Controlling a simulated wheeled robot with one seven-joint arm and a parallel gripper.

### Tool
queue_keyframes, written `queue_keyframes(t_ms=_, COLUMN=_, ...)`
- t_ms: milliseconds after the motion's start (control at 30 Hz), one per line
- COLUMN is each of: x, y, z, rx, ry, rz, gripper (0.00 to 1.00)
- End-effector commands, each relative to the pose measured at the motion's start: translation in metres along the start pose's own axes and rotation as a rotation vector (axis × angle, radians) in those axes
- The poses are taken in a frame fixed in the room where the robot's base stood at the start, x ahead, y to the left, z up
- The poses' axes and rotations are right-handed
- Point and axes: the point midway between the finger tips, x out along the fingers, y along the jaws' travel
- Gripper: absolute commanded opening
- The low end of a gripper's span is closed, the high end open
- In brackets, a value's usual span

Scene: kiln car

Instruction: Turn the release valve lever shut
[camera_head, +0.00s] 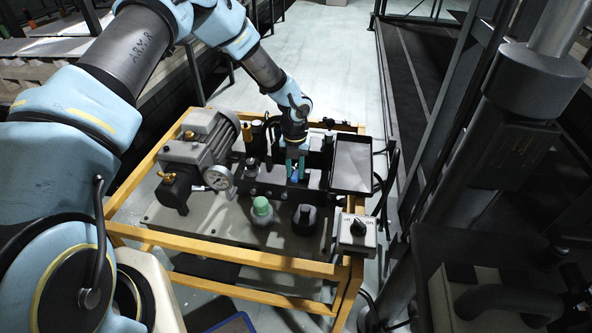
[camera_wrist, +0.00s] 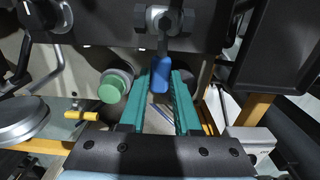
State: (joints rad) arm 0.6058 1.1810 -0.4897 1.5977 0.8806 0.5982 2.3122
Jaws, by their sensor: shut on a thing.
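The release valve lever has a blue grip (camera_wrist: 161,76) on a metal stem, hanging below a hex fitting (camera_wrist: 164,20) in the wrist view. The lever points down toward my gripper in that view. My gripper (camera_wrist: 162,85), with teal fingers, is shut on the blue grip, one finger on each side. In the head view my gripper (camera_head: 295,170) reaches down to the dark valve block (camera_head: 262,182) in the yellow frame, and only a bit of blue shows between the fingertips. The exact angle of the lever is hard to tell there.
A motor with a gauge (camera_head: 217,177) is at left. A black tray (camera_head: 351,163) and a switch box (camera_head: 356,232) are at right. The yellow frame (camera_head: 240,257) rings them.

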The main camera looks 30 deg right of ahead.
Motion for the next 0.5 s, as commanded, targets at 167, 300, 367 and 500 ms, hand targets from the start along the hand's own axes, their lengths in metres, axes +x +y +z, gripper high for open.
queue_keyframes(t_ms=167, x=-0.0005, y=0.0004, z=0.0007, rx=0.006, ry=-0.002, rz=0.001, gripper=0.00)
queue_keyframes(t_ms=300, x=-0.0005, y=0.0006, z=0.0008, rx=0.006, ry=-0.002, rz=0.001, gripper=0.00)
queue_keyframes(t_ms=367, x=-0.0005, y=0.0007, z=0.0008, rx=0.006, ry=-0.002, rz=0.002, gripper=0.38)
queue_keyframes(t_ms=500, x=-0.0003, y=0.0007, z=0.0006, rx=0.004, ry=-0.002, rz=0.001, gripper=0.53)
